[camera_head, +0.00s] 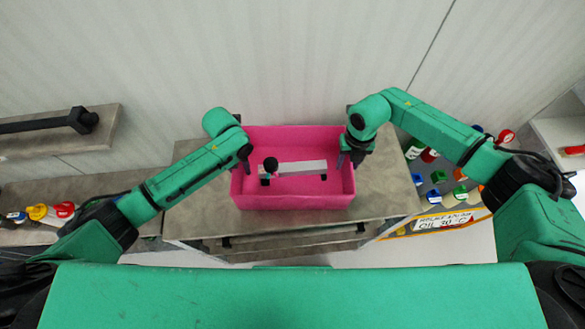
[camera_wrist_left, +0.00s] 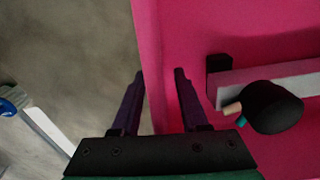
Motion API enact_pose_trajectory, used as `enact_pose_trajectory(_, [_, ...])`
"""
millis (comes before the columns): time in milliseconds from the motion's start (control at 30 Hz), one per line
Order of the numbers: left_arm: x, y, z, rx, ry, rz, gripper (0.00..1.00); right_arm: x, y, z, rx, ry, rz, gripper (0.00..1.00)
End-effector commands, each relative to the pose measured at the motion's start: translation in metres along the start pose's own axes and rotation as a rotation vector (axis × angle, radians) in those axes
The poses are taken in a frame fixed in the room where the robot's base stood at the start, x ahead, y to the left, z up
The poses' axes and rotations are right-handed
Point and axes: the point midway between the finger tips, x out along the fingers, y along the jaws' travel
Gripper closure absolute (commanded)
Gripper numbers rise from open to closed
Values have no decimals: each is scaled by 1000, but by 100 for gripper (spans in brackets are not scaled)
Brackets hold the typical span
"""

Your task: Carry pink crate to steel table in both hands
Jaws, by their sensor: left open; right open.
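The pink crate (camera_head: 295,202) stands on a grey-brown counter top (camera_head: 200,217) in front of me, and it also shows in the left wrist view (camera_wrist_left: 265,25). Inside it lies a pale bar with dark ends and a black knob (camera_head: 302,168). My left gripper (camera_head: 246,164) is at the crate's left wall; in the left wrist view its two open fingers (camera_wrist_left: 158,100) sit on either side of that wall's rim. My right gripper (camera_head: 349,160) is at the right wall, pointing down; its fingertips are partly hidden by the arm.
Yellow and red items (camera_head: 45,213) lie on a surface at the left. A shelf with a dark bar (camera_head: 50,125) is at the far left. A pale wall rises behind the crate. No steel table is clearly identifiable.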

Motion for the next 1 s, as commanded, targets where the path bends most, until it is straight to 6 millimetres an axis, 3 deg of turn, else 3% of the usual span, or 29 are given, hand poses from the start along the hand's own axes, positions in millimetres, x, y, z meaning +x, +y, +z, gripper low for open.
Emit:
enact_pose_trajectory(267, [2,0,0,0,1,0,56,2,0,0,-1,0,0,56])
enact_pose_trajectory(367, [2,0,0,0,0,0,94,2,0,0,-1,0,0,94])
enact_pose_trajectory(400, [2,0,0,0,0,0,100,2,0,0,-1,0,0,100])
enact_pose_trajectory(1000, [1,0,0,-1,0,0,100,2,0,0,0,0,0,100])
